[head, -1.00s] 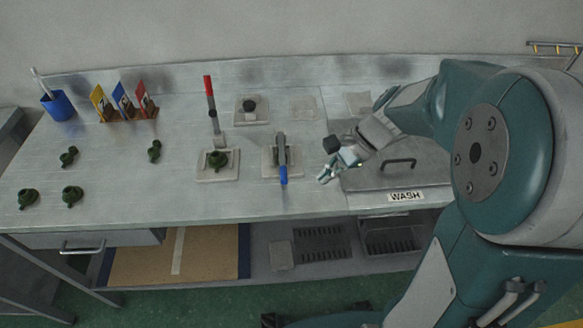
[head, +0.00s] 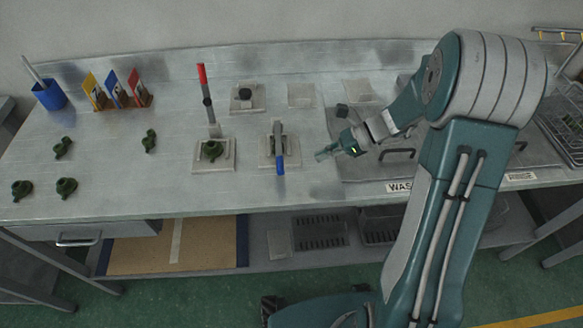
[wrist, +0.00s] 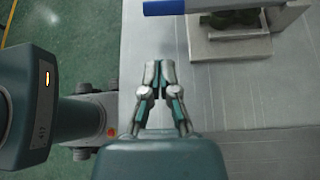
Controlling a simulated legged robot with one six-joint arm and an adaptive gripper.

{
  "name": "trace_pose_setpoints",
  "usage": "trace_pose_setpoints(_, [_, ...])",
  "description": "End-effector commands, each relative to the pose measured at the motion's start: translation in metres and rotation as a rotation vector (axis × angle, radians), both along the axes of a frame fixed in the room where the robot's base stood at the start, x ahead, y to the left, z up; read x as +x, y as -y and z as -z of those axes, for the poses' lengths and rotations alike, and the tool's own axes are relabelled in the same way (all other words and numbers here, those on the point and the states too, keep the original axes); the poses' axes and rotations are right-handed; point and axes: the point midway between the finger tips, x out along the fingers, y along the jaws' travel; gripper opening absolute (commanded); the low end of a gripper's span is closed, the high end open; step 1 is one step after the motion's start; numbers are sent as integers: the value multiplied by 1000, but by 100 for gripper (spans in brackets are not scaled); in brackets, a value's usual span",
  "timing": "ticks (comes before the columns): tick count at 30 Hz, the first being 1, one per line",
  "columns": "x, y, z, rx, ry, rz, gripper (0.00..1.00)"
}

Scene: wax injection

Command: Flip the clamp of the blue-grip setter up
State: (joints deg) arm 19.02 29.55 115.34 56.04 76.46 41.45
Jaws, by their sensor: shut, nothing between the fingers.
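The blue-grip setter (head: 279,140) stands on a pale square plate on the bench, with its clamp arm lying down and its blue grip (head: 281,166) pointing toward the bench's front edge. In the wrist view the blue grip (wrist: 178,7) lies across the top, with a dark green piece (wrist: 230,18) partly visible under the clamp. My gripper (head: 322,155) is to the right of the blue grip, apart from it. In the wrist view my gripper (wrist: 160,68) is shut and empty, below the grip in the picture.
A red-grip setter (head: 205,95) with its handle upright stands to the left, with a green piece (head: 212,150) on its plate. Several green pieces lie farther left. A lidded section labelled WASH (head: 398,187) is on the right. The bench front between is clear.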

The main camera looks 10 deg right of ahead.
Motion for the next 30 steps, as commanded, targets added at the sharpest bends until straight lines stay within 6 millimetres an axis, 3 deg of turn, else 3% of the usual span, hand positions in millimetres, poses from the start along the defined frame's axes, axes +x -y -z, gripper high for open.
trace_pose_setpoints(18, [-3,-78,46,-1,-2,-3,0])
trace_pose_setpoints(30, [-4,-86,50,-1,0,-1,0])
